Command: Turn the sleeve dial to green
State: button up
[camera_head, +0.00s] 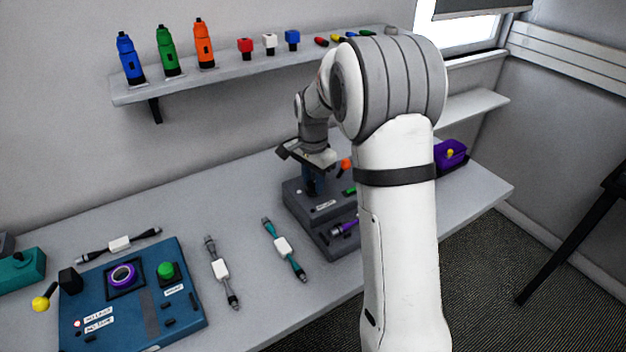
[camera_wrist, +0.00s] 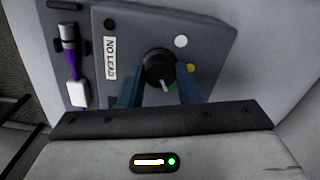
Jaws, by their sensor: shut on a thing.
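The sleeve dial (camera_wrist: 158,62) is a round black knob on the grey panel of a device in the wrist view. My gripper (camera_wrist: 158,84) has its two blue fingers shut on the knob, one on each side. A white pointer on the knob points down in that view, slightly right. A bit of green (camera_wrist: 172,86) shows beside the pointer, partly hidden by the right finger. A yellow dot (camera_wrist: 190,68) and a white dot (camera_wrist: 180,41) lie right and upper right of the knob. In the head view my gripper (camera_head: 314,190) reaches down onto the grey device (camera_head: 330,235).
A purple-ended cable (camera_wrist: 78,94) with a white block lies on the device's left in the wrist view, near a "NO LEAD" label (camera_wrist: 110,59). A blue panel (camera_head: 130,310) and several cables lie left on the table. A shelf (camera_head: 225,75) holds bottles and blocks.

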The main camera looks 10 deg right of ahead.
aim_at(313, 184)
jog(key=o, duration=1)
jog(key=shift+c, duration=0.2)
notch_tip(313, 184, up, 7)
jog(key=shift+r, duration=0.4)
